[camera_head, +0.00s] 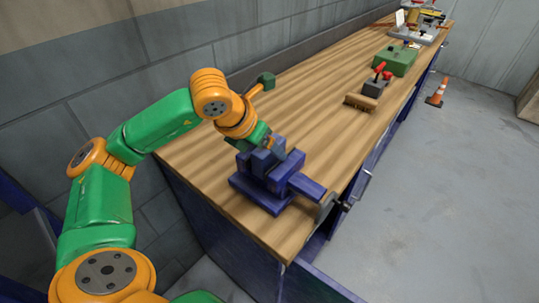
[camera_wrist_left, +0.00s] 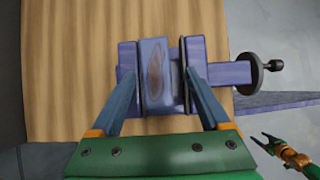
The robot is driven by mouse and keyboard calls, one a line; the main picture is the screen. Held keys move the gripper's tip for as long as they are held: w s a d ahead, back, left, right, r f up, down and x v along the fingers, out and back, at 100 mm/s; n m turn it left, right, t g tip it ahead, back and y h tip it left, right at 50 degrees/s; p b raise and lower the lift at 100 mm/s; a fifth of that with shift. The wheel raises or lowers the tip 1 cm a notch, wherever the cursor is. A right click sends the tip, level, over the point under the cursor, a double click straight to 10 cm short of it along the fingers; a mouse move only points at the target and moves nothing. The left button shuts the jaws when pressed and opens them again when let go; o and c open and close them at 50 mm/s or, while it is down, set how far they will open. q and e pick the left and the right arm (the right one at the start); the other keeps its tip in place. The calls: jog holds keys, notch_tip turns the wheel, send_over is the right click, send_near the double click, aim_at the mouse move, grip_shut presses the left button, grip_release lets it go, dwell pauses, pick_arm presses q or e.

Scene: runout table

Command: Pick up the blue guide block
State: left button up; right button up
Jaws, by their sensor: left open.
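A blue vise (camera_head: 262,200) stands at the near end of the wooden table. It also shows in the wrist view (camera_wrist_left: 217,73), with its handle at the right. A blue block with a brownish patch (camera_wrist_left: 157,70), seemingly the guide block, sits between the vise jaws. My left gripper (camera_head: 270,148) is over the vise, pointing down at it. In the wrist view its open fingers (camera_wrist_left: 163,76) stand on either side of the block, and I cannot tell whether they touch it. My right gripper (camera_wrist_left: 264,140) shows small at the lower right of the wrist view, fingers apart and empty.
On the table (camera_head: 315,110) lie a green-headed mallet (camera_head: 266,81) by the wall, a brush (camera_head: 360,103), a dark device with a red lever (camera_head: 376,87) and a green box (camera_head: 395,61). The tabletop between vise and brush is clear.

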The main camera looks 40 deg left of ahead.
pick_arm(q)
jog(key=shift+s+d+r, duration=0.1)
jog(key=shift+s+d, duration=0.05)
jog(key=c, duration=0.3)
grip_shut()
dwell(0.9)
